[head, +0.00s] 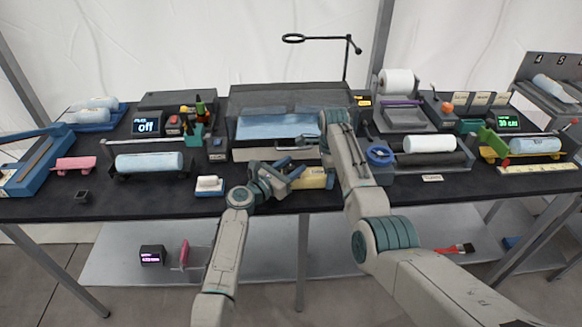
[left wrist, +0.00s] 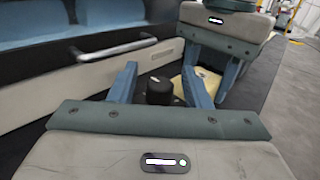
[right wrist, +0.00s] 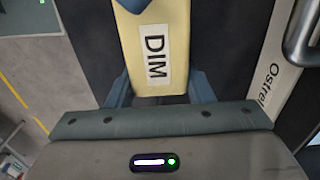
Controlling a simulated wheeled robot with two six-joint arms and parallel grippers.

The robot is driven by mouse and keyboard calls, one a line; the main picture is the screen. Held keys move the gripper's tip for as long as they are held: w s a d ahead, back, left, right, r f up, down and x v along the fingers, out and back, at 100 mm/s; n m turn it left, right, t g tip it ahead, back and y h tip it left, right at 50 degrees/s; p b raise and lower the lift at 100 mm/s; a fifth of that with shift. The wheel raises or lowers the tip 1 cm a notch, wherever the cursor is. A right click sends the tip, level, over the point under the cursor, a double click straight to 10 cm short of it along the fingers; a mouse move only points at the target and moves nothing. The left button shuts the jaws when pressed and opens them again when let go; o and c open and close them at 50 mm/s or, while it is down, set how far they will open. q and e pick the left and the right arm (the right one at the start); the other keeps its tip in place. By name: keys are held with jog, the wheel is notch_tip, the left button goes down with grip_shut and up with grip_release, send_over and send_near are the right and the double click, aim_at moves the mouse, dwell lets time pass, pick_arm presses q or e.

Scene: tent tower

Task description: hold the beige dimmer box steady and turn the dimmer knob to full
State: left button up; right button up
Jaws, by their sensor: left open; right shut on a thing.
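The beige dimmer box (head: 316,179) lies near the front edge of the table, with its DIM label (right wrist: 155,58) facing the right wrist camera. My right gripper (right wrist: 160,92) is shut on the box. In the head view its fingers are largely hidden behind my arm. The black dimmer knob (left wrist: 159,90) stands at the end of the box. My left gripper (left wrist: 160,72) is open, with one finger on each side of the knob; I cannot tell whether they touch it. It also shows in the head view (head: 290,170), left of the box.
A grey cabinet with a metal handle (left wrist: 118,48) stands close behind the left gripper. A white block on a blue base (head: 209,185) lies to the left. The table's front edge is close to the box. A blue-ringed device (head: 380,154) stands to the right.

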pick_arm(q)
grip_shut()
jog(key=m+g+h, duration=0.3)
jog(key=g, duration=0.1)
jog(key=shift+w, duration=0.1)
jog(key=shift+m+g+h, duration=0.8)
jog(key=shift+m+g, duration=0.1)
jog(key=shift+g, duration=0.1)
grip_release()
jog(key=v, duration=0.7)
jog(key=shift+s+a, duration=0.25)
